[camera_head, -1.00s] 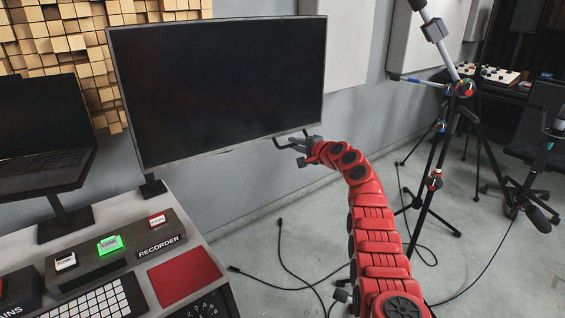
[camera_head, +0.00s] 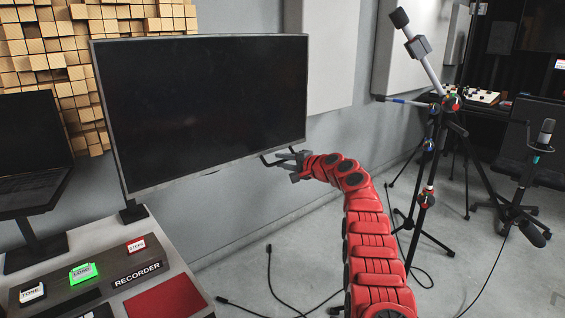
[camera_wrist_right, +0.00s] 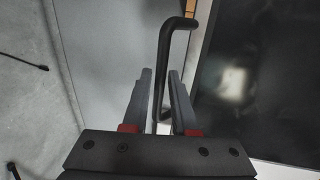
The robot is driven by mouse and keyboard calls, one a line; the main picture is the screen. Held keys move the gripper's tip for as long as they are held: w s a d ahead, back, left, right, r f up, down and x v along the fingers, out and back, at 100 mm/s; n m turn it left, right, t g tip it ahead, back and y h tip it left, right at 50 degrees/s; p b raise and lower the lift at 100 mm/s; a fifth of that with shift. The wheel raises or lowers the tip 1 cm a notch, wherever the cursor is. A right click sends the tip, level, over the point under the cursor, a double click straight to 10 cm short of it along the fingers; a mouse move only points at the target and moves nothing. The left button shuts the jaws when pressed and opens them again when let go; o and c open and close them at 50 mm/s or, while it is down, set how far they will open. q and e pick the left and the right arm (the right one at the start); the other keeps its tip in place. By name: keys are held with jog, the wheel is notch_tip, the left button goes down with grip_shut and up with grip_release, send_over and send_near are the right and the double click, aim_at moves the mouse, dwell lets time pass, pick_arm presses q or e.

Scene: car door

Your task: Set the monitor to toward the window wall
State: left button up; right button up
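The monitor (camera_head: 205,110) is a wide, dark, blank screen on a stand at the desk's back edge, left of centre in the head view. Its dark panel (camera_wrist_right: 265,85) fills the right of the right wrist view. A black bent bar (camera_wrist_right: 161,70), like a handle, stands beside the panel's edge. My right gripper (camera_head: 284,161) is at the monitor's lower right corner. In the wrist view its two fingers (camera_wrist_right: 160,92) are apart, with the bar between them and narrow gaps showing. Firm contact cannot be told. My left gripper is not in view.
A recorder box (camera_head: 60,298) with lit green, white and red buttons sits on the desk. A laptop (camera_head: 32,150) stands at the left. The grey wall (camera_head: 240,195) is behind the monitor. A microphone stand (camera_head: 428,175) and floor cables (camera_head: 270,275) are at the right.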

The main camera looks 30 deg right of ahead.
jog(key=shift+s+d, duration=0.1)
jog(key=shift+s, duration=0.05)
jog(key=shift+s+d+r, duration=0.15)
jog(key=shift+s+r, duration=0.1)
jog(key=shift+s, duration=0.2)
jog(key=shift+s+p, duration=0.4)
jog(key=p+v, duration=0.2)
jog(key=v, duration=1.3)
jog(key=shift+s, duration=0.2)
jog(key=shift+w, duration=0.1)
